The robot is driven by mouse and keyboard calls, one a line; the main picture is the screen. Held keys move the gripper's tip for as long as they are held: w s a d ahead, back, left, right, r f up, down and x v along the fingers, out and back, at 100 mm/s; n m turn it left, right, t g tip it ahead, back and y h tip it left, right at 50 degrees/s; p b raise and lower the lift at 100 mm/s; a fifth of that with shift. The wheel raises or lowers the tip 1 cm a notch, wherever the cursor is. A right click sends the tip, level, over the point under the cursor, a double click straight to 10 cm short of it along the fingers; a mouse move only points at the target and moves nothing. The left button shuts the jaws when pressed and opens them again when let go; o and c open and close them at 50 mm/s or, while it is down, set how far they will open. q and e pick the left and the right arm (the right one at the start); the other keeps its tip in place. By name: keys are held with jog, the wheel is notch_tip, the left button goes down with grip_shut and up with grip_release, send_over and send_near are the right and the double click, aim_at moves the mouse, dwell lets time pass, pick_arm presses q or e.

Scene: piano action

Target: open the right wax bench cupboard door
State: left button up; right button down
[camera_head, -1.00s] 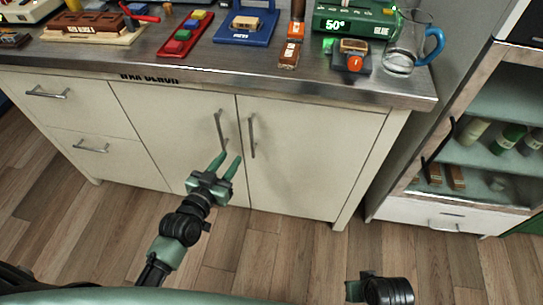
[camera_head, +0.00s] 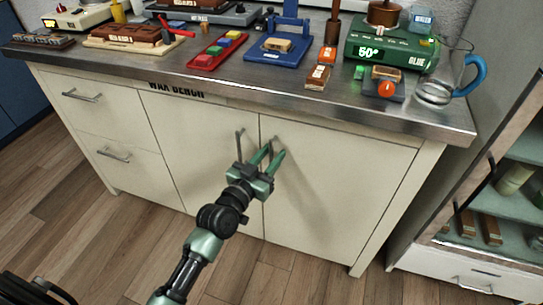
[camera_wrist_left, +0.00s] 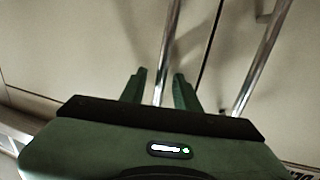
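The wax bench (camera_head: 310,95) has two cream cupboard doors that look shut. The right door (camera_head: 340,185) carries a vertical metal handle (camera_head: 274,142) near its left edge. My left gripper (camera_head: 272,153) is at this handle, with its green fingers pointing toward the door. In the left wrist view the fingers (camera_wrist_left: 160,74) stand apart, one on each side of the handle bar (camera_wrist_left: 166,55), with visible gaps. The left door's handle (camera_wrist_left: 262,60) runs to the right of them in that view. My right gripper is not in view.
The left door (camera_head: 200,150) and its handle (camera_head: 240,147) are close beside the gripper. Drawers (camera_head: 95,125) are at the left. The bench top holds a glass jug (camera_head: 438,82) and several tools. An open shelf unit (camera_head: 500,200) stands at the right. The wooden floor in front is clear.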

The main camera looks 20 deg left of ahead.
pick_arm(q)
grip_shut()
dwell(1.4)
